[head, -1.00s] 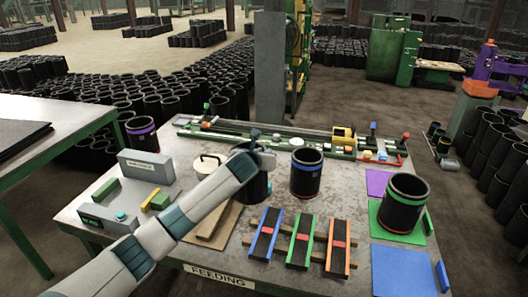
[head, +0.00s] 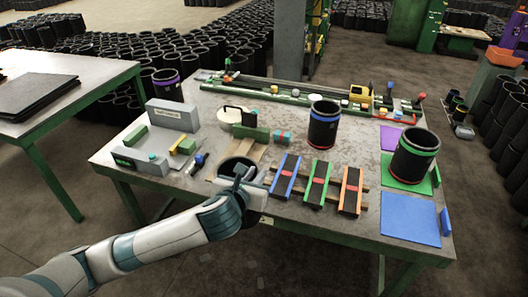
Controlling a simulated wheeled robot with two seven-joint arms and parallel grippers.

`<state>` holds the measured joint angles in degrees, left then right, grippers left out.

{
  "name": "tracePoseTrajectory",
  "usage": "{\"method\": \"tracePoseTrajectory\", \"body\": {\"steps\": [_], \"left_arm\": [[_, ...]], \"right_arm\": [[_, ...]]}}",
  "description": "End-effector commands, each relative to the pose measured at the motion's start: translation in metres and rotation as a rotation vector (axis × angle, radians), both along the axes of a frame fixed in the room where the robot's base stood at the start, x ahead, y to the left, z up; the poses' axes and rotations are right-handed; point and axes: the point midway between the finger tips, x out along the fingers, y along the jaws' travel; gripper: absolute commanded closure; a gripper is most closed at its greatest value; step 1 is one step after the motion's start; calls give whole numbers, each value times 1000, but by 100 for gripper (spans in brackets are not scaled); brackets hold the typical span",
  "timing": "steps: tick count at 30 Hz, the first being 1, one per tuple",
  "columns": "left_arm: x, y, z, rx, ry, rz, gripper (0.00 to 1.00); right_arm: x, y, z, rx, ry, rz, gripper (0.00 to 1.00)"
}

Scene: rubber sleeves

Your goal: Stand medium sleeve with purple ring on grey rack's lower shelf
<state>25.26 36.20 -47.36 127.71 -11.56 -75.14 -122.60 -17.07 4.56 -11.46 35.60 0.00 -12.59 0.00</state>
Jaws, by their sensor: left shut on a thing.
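A black sleeve with a purple ring (head: 167,85) stands upright at the back left edge of the worktable (head: 290,238). My left gripper (head: 243,184) is at another black sleeve (head: 236,166) near the table's front edge and is shut on its rim. The arm hides much of that sleeve, and I cannot tell its ring colour. My right gripper is out of view. I cannot make out a grey rack with shelves.
A blue-ringed sleeve (head: 323,124) stands mid-table. A green-ringed sleeve (head: 414,155) stands on a green mat. A grey box (head: 172,116) stands at left. The blue mat (head: 409,220) is bare.

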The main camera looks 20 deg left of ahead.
Motion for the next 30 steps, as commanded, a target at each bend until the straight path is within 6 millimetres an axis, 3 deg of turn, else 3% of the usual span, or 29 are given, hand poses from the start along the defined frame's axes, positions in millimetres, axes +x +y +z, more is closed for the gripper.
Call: {"method": "tracePoseTrajectory", "body": {"steps": [6,12,21,30], "left_arm": [[-51,0,-5,-18,-3,0,100],[-80,3,-21,-27,-3,7,100],[-90,8,-48,-25,-4,18,100],[-90,9,-53,-23,-5,19,100]], "right_arm": [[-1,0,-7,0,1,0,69],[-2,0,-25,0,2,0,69],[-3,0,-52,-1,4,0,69],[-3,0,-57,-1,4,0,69]]}}
